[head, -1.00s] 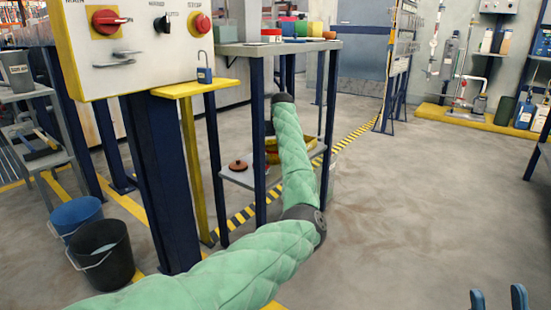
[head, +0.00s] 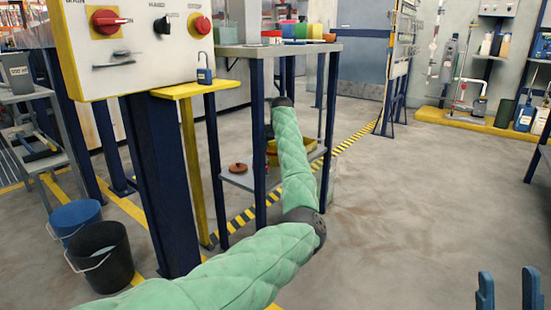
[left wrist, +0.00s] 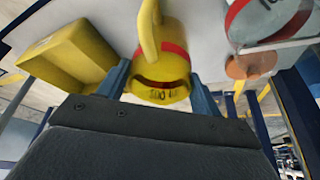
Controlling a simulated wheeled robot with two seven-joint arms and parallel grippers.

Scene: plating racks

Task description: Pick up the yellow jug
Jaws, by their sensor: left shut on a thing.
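The yellow jug (left wrist: 172,64) with a red band and a yellow handle is between the two blue fingers of my left gripper (left wrist: 160,92) in the left wrist view. The fingers are shut on it, one on each side. In the head view my green-sleeved left arm reaches over to the grey shelf stand and hides its own gripper, and I cannot make out the jug there. My right gripper (head: 508,288) shows at the bottom right of the head view, its two blue fingers apart with nothing between them.
A yellow tray (left wrist: 75,52) lies beside the jug, with a clear red-banded vessel (left wrist: 268,20) on its other side. A brown lid (head: 238,168) lies on the stand's lower shelf. The stand's posts and top shelf (head: 275,50) surround my arm. Open floor lies right.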

